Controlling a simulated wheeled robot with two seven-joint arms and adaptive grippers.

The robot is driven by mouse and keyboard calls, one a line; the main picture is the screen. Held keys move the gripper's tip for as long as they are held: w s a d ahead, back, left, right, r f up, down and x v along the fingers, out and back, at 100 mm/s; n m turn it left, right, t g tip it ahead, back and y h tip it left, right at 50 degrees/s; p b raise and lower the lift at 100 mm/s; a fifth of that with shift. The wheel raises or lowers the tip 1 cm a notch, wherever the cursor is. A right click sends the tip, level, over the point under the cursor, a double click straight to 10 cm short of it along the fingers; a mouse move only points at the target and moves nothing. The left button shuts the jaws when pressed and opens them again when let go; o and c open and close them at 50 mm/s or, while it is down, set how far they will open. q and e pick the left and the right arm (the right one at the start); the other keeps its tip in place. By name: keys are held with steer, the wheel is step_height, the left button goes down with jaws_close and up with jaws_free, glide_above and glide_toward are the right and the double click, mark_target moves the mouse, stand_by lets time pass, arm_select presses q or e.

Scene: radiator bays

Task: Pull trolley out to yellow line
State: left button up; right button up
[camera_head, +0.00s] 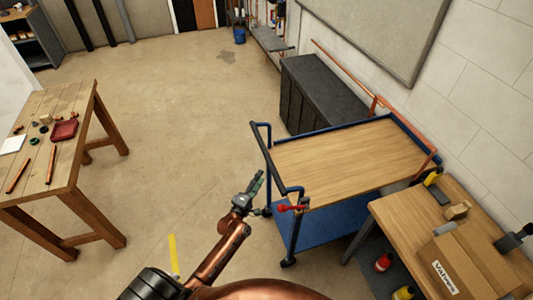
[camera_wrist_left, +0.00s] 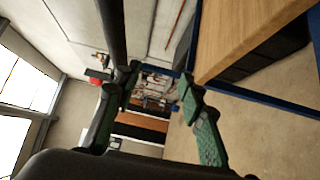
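The trolley has a wooden top (camera_head: 345,160), a blue frame and a blue lower shelf (camera_head: 318,222). Its black handle (camera_head: 271,165) is at its left end, and a red lever (camera_head: 289,207) sits at the near corner. My left gripper (camera_head: 256,184) is just left of the handle. In the left wrist view the green-padded fingers (camera_wrist_left: 158,105) are apart, with nothing seen held between them. The dark handle bar (camera_wrist_left: 112,28) runs down to the left finger there; I cannot tell whether they touch. A short yellow line (camera_head: 173,255) is on the floor. My right gripper is out of view.
A wooden table (camera_head: 84,125) with small parts stands at left. A workbench (camera_head: 415,226) with a box is close to the trolley's near right side. A dark cabinet (camera_head: 320,92) stands behind the trolley. The floor between table and trolley is clear.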

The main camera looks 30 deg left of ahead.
mark_target(267, 155)
arm_select(q)
steer(key=shift+n+t+y, duration=0.3)
steer(key=shift+n+t, duration=0.3)
steer(key=shift+n, duration=0.3)
steer(key=w+r, duration=0.2)
steer(key=w, duration=0.1)
steer(key=w+r, duration=0.2)
steer(key=w, duration=0.1)
steer(key=w+a+r, duration=0.1)
steer(key=w+r, duration=0.2)
steer(key=shift+p, duration=0.35)
steer(key=shift+c, duration=0.7)
jaws_close()
